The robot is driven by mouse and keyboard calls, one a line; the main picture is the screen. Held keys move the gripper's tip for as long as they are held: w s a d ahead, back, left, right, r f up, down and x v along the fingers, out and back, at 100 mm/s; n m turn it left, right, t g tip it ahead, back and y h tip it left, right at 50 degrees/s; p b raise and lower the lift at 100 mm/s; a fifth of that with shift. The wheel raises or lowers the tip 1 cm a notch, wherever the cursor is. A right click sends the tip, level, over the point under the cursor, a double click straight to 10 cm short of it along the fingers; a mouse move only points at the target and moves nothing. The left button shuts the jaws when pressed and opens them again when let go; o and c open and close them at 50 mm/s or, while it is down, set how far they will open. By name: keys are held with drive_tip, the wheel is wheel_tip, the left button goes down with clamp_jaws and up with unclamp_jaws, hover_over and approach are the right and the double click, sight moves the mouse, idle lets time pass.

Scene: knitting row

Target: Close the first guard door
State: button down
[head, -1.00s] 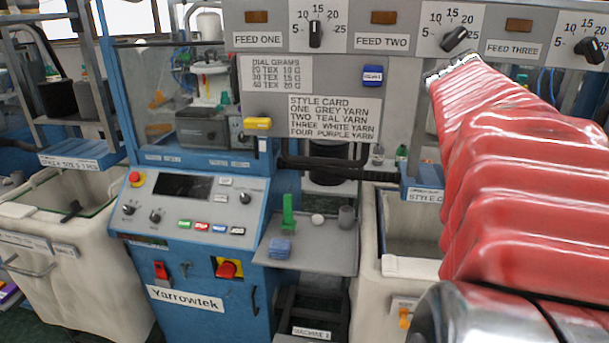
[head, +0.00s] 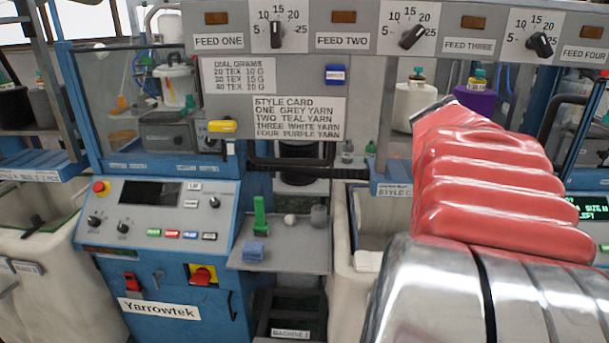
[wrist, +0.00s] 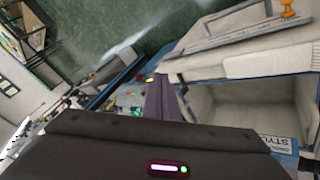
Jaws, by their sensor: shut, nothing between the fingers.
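In the head view a blue-framed clear guard panel (head: 127,105) stands over the blue Yarrowtek machine's control panel at left. Cones and small machine parts show through it. I cannot tell whether it is a door standing open or closed. A yellow handle-like piece (head: 222,126) sits near its right edge. My red-sleeved arm fills the right of the head view, and my gripper is hidden there behind it. In the wrist view my gripper (wrist: 160,88) is shut and empty, its narrow purple fingers in front of a pale bin (wrist: 245,67).
A grey shelf (head: 290,258) juts from the machine with a green piece (head: 259,216) and a blue block (head: 254,250). A label board (head: 270,70) hangs above. A pale bin (head: 35,280) stands at left. Green floor (wrist: 95,30) shows clear in the wrist view.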

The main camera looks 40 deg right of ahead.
drive_tip(key=shift+s+d+f, duration=0.2)
drive_tip(key=shift+s+d, duration=0.15)
drive_tip(key=shift+s, duration=0.4)
drive_tip(key=shift+s+d+f, duration=0.2)
drive_tip(key=shift+s+d, duration=0.1)
drive_tip(key=shift+s, duration=0.4)
drive_tip(key=shift+s+d+f, duration=0.2)
drive_tip(key=shift+s+d, duration=0.15)
drive_tip(key=shift+s, duration=0.4)
